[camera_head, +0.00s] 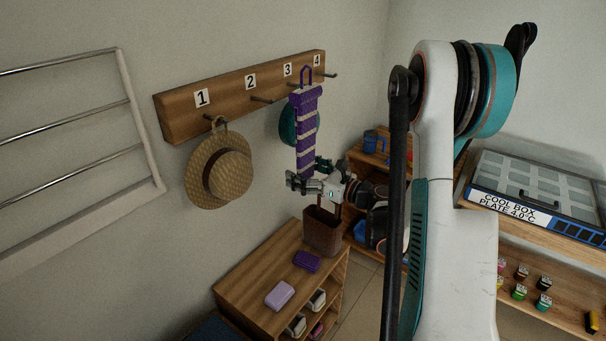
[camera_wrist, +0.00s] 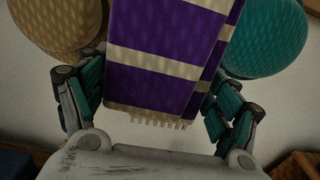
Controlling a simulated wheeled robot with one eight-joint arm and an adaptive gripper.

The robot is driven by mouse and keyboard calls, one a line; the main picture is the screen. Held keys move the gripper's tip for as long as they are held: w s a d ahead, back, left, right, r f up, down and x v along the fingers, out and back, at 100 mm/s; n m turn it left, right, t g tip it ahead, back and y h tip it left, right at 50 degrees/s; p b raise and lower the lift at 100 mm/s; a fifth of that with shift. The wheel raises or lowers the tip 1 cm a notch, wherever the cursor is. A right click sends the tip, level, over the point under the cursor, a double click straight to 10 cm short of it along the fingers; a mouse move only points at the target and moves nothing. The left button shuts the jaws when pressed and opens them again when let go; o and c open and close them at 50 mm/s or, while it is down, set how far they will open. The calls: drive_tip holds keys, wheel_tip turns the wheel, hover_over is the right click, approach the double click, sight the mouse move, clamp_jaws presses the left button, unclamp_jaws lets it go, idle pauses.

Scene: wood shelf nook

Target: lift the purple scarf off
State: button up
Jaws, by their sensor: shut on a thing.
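The purple scarf (camera_head: 307,120) with cream stripes hangs long and upright in front of the wooden peg rail (camera_head: 180,117), near the number 3 peg. A purple loop tops it; I cannot tell whether the loop is on the peg. My gripper (camera_head: 307,174) is at the scarf's lower end. In the wrist view, the scarf (camera_wrist: 150,85) fills the space between my gripper's fingers (camera_wrist: 158,85), with its cream fringe below. My gripper is shut on the scarf.
A straw hat (camera_head: 207,172) hangs left on peg 1. A teal hat (camera_head: 287,122) is close behind the scarf. Below are a wooden shelf unit (camera_head: 250,290) and a brown bin (camera_head: 322,232). A drying rack (camera_head: 130,100) is at left, a cool box (camera_head: 540,190) at right.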

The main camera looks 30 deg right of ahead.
drive_tip(key=shift+r, duration=0.25)
drive_tip(key=shift+s+d, duration=0.25)
drive_tip(key=shift+s, duration=0.25)
drive_tip(key=b+v, duration=0.2)
drive_tip(key=v, duration=1.1)
drive_tip(key=shift+b, duration=0.3)
drive_tip(key=shift+f, duration=0.1)
idle(0.6)
